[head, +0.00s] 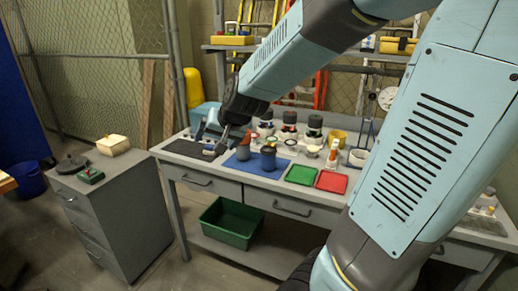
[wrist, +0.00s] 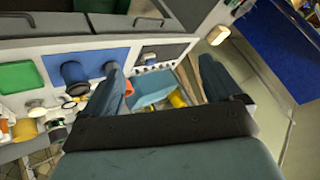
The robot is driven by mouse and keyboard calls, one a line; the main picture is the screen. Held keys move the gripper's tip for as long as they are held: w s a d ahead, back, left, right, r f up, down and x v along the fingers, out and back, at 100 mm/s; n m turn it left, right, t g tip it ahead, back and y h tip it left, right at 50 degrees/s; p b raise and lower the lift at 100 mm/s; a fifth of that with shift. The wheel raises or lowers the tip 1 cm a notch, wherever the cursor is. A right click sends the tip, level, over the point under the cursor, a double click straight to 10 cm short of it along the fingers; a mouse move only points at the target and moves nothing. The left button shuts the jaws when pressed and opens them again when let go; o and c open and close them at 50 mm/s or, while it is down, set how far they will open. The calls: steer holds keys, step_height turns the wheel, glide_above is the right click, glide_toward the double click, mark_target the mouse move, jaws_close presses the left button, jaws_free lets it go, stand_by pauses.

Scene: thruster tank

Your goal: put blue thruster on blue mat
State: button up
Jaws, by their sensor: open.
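The blue thruster (head: 268,158), a dark blue cup-like part, stands upright on the blue mat (head: 256,172) on the workbench. It also shows on the blue mat (wrist: 92,55) in the wrist view, as a dark blue round part (wrist: 74,73). A greyer part with a reddish top (head: 243,151) stands left of it at the mat. My gripper (head: 221,146) is over the bench just left of the mat, apart from the blue thruster. In the wrist view its two fingers (wrist: 160,85) are spread wide with nothing held between them.
A green mat (head: 300,175) and a red mat (head: 331,182) lie right of the blue mat. Several white-and-dark parts (head: 289,125) stand behind. A dark pad (head: 184,148) lies at the bench's left end. A green bin (head: 231,222) sits below; a grey cabinet (head: 115,215) stands left.

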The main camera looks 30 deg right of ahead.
steer(key=s+d+r+n+g+h, duration=0.1)
steer(key=s+r+n, duration=0.1)
steer(key=s, duration=0.8)
steer(key=s+d+r+n+g+h, duration=0.1)
steer(key=s+r+n, duration=0.1)
steer(key=s, duration=0.8)
steer(key=shift+s+d+r+g, duration=0.2)
steer(key=shift+d+r+g, duration=0.15)
steer(key=shift+r, duration=0.55)
